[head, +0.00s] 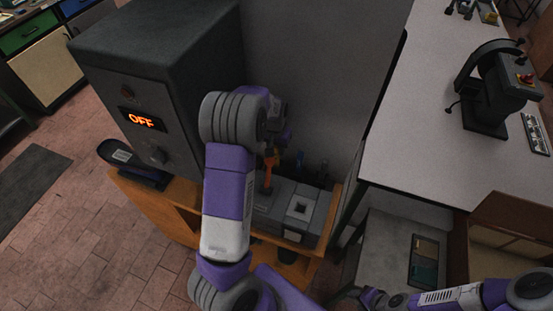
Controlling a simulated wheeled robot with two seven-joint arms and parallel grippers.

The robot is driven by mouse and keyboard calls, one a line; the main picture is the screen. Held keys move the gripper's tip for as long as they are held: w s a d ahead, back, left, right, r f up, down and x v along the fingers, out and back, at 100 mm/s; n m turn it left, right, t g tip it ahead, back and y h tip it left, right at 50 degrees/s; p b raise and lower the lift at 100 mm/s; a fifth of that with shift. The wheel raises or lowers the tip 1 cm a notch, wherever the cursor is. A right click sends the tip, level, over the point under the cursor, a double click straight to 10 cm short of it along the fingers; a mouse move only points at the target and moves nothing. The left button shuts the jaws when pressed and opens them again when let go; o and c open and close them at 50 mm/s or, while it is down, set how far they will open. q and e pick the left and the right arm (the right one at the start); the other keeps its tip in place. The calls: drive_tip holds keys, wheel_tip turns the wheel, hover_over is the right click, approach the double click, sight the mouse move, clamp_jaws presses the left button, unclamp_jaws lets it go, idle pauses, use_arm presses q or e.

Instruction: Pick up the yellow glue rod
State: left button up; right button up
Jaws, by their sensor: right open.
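No clearly yellow glue rod shows. A slim orange upright piece (269,172) stands at the grey unit (300,207) on the wooden stand, and I cannot tell whether it is the glue rod. My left gripper (283,130) is above and just behind it, mostly hidden by my own wrist. Its fingers are too dark and small to read, and contact with the orange piece cannot be made out. My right gripper (371,298) is open at the bottom, right of centre, away from the grey unit.
A dark grey box with a lit OFF display (142,119) stands left of my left arm. The wooden stand (160,210) is below it. A pale worktable (420,120) at right carries a black press (490,95). A lower shelf (385,245) lies beneath.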

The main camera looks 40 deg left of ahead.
use_arm(q)
clamp_jaws()
wheel_tip(320, 180, up, 12)
drive_tip(key=s+d+b, duration=0.2)
drive_tip(key=s+d, duration=0.1)
drive_tip(key=d, duration=1.4)
drive_tip(key=shift+d, duration=0.4)
